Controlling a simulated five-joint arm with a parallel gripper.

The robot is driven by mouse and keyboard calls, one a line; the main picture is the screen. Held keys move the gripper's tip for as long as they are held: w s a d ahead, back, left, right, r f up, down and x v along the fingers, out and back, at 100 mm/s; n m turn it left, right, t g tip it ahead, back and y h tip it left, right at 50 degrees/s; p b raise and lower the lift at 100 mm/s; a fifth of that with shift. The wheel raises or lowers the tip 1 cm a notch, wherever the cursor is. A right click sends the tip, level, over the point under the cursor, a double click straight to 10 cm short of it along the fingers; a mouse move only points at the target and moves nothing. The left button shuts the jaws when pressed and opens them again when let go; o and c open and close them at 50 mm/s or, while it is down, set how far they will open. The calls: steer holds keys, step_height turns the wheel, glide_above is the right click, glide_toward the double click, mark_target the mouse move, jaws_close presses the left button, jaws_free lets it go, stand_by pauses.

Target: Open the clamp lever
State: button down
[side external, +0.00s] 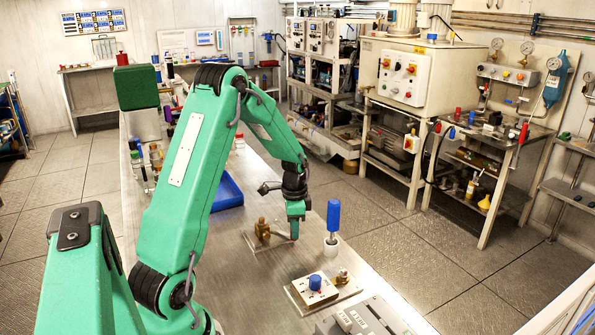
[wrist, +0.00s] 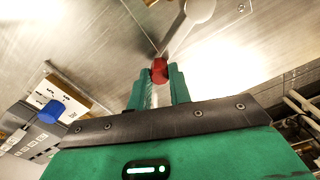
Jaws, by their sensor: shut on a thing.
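The clamp lever shows in the wrist view as a thin grey arm (wrist: 181,38) with a red knob (wrist: 160,70) at its near end and a round pale part at its far end. My gripper (wrist: 158,80) is shut on the red knob, with a green finger on each side of it. In the side external view my gripper (side external: 294,226) points down at the bench, just right of a brass fitting (side external: 262,229) on a metal plate. The knob is mostly hidden by the fingers there, with a little red showing.
A blue-handled upright post (side external: 333,220) stands close to the right of my gripper. A plate with a blue knob (side external: 315,282) lies nearer the camera; the knob also shows in the wrist view (wrist: 50,112). A blue tray (side external: 227,192) lies behind my arm.

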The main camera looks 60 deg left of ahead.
steer(key=shift+s+d+m, duration=0.15)
steer(key=shift+s+m, duration=0.45)
steer(key=shift+m, duration=0.45)
steer(key=shift+s+d+m, duration=0.15)
steer(key=shift+s+m, duration=0.45)
steer(key=shift+m, duration=0.45)
steer(key=c, duration=1.3)
jaws_free()
steer(key=shift+r, duration=0.15)
steer(key=shift+r, duration=3.8)
